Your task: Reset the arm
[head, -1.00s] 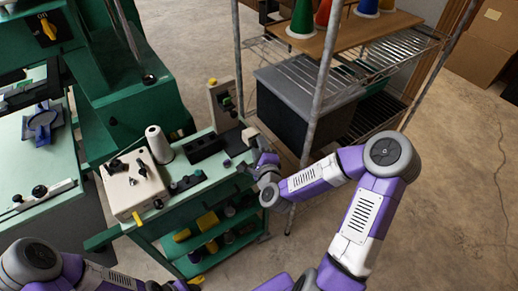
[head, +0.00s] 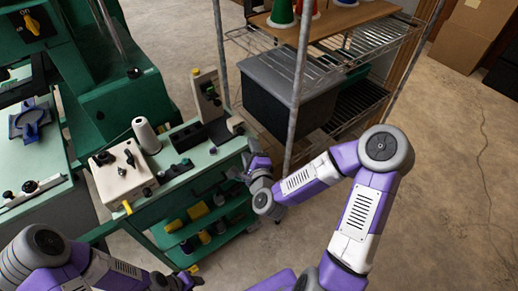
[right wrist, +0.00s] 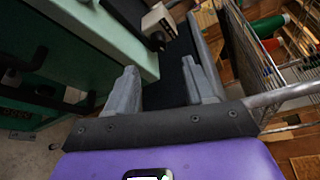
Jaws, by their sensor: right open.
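My right arm reaches in from the lower right in the head view. Its gripper (head: 238,173) is beside the right end of the green cart's top (head: 200,160), close to the metal shelf post. In the right wrist view the two grey fingers (right wrist: 162,88) stand wide apart with nothing between them. The cart's green edge and a dark object lie beyond them. My left arm (head: 95,268) is at the lower left in the head view. Its end is near the bottom edge and too unclear to tell its jaws.
A white cone of thread (head: 147,136) and a cream box with black knobs (head: 122,172) stand on the cart. The wire shelf rack holds a grey bin (head: 285,95) and coloured cones (head: 283,12). Open concrete floor (head: 455,200) lies to the right.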

